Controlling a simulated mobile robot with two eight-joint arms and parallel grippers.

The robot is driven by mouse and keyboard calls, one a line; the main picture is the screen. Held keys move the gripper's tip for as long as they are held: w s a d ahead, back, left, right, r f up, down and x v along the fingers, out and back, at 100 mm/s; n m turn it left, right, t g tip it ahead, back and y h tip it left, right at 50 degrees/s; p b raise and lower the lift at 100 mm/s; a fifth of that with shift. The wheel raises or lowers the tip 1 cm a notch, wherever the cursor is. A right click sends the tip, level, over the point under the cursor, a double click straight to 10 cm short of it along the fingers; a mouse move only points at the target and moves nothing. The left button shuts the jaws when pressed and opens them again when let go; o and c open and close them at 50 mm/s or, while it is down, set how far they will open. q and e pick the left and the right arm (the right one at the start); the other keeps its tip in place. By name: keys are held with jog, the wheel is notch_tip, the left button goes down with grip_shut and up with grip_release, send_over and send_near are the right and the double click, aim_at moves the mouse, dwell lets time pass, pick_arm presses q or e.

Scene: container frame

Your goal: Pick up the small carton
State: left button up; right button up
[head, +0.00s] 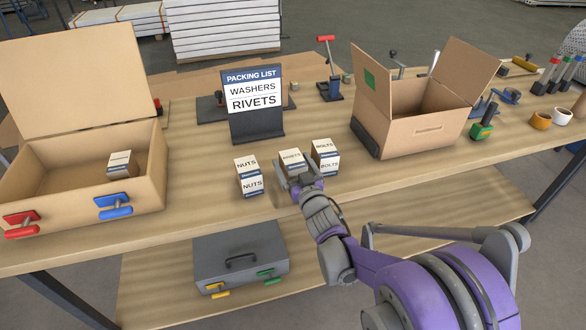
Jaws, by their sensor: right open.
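Small white cartons with dark bands stand on the wooden bench. The carton marked RIVETS (290,156) is in the middle, between the NUTS carton (248,177) at left and the BOLTS carton (326,156) at right. My right gripper (295,175) is open at the near side of the RIVETS carton and hides its lower front. I cannot tell whether the fingers touch it. Another small carton (120,165) sits inside the open box (85,200) at left; its label is not readable. My left gripper is not in view.
A packing list sign (254,103) reading WASHERS and RIVETS stands behind the cartons. An open cardboard box (428,128) stands at right. A grey case (240,258) lies on the lower shelf. Bench space left of NUTS is clear.

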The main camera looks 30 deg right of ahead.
aim_at(293, 158)
grip_shut()
dwell(0.3)
jog(key=shift+r, duration=0.1)
notch_tip(293, 158, up, 9)
jog(key=shift+r+p, duration=0.1)
jog(key=shift+p, duration=1.1)
jog(key=shift+r, duration=0.35)
